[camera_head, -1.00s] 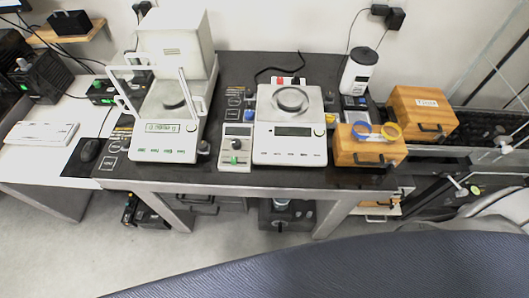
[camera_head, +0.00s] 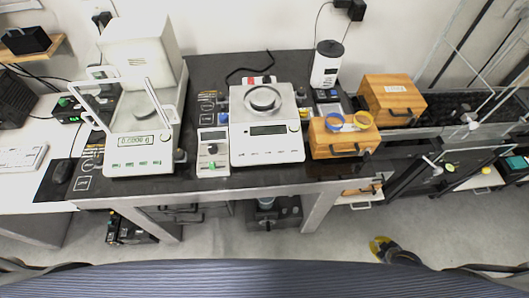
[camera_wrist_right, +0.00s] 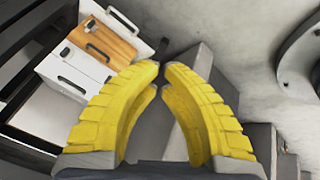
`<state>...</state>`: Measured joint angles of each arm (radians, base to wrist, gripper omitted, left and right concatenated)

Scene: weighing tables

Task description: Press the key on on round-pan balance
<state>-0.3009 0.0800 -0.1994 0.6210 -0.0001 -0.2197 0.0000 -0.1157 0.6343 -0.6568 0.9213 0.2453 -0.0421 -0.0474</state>
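The round-pan balance (camera_head: 268,143) stands on the dark table in the middle of the head view, with a round metal pan (camera_head: 263,98) on top. Its display (camera_head: 268,130) is dark with no digits that I can read, and a row of small keys lies along its front edge. My right gripper (camera_head: 381,247) is low at the right in the head view, below and in front of the table, far from the balance. My left gripper is not in view.
A balance with a glass draft shield (camera_head: 140,140) stands to the left, its display lit. A small grey control box (camera_head: 213,160) sits between the balances. Wooden boxes (camera_head: 340,138) with blue and yellow rings and a white container (camera_head: 326,66) stand to the right.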

